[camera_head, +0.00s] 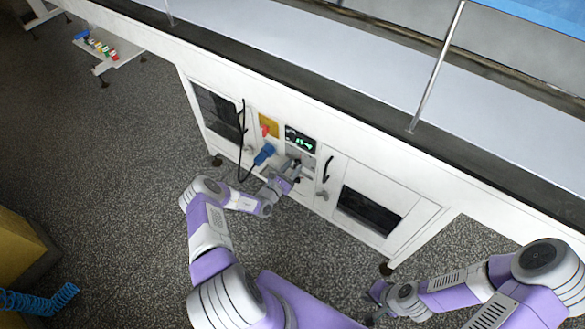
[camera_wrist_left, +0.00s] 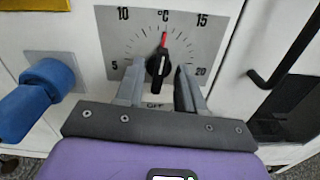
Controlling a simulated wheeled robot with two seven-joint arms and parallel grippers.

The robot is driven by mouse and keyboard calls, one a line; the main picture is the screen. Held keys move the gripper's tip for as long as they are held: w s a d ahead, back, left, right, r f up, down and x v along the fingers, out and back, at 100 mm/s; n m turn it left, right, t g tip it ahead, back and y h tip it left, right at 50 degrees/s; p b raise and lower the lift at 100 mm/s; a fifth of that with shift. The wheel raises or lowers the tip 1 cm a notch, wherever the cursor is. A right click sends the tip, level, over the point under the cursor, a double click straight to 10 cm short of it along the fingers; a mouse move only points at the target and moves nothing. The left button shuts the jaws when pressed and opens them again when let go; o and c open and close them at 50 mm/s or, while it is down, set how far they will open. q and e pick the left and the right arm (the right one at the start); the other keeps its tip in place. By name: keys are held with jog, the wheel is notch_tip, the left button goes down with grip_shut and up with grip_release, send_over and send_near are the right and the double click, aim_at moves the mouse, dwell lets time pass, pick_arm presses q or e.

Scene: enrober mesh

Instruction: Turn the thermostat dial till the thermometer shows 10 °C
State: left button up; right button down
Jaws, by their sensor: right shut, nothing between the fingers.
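The thermostat dial (camera_wrist_left: 158,65) is a black round knob with a red pointer on a grey scale plate (camera_wrist_left: 205,40) marked 5, 10, °C, 15, 20 and OFF. Its pointer points nearly straight up, about midway between 10 and 15. My left gripper (camera_wrist_left: 160,72) is open, one finger on each side of the knob, with small gaps showing. It also shows in the head view (camera_head: 293,170), at the cabinet front. A dark display (camera_head: 300,140) above it has green digits too small to read. My right gripper (camera_head: 377,291) is shut and empty, away from the cabinet.
The conveyor (camera_head: 350,75) runs above. The speckled floor in front is mostly clear.

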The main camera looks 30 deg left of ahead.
pick_arm(q)
jog(key=s+p, duration=0.2)
jog(key=s, duration=0.5)
jog(key=shift+s+a, duration=0.3)
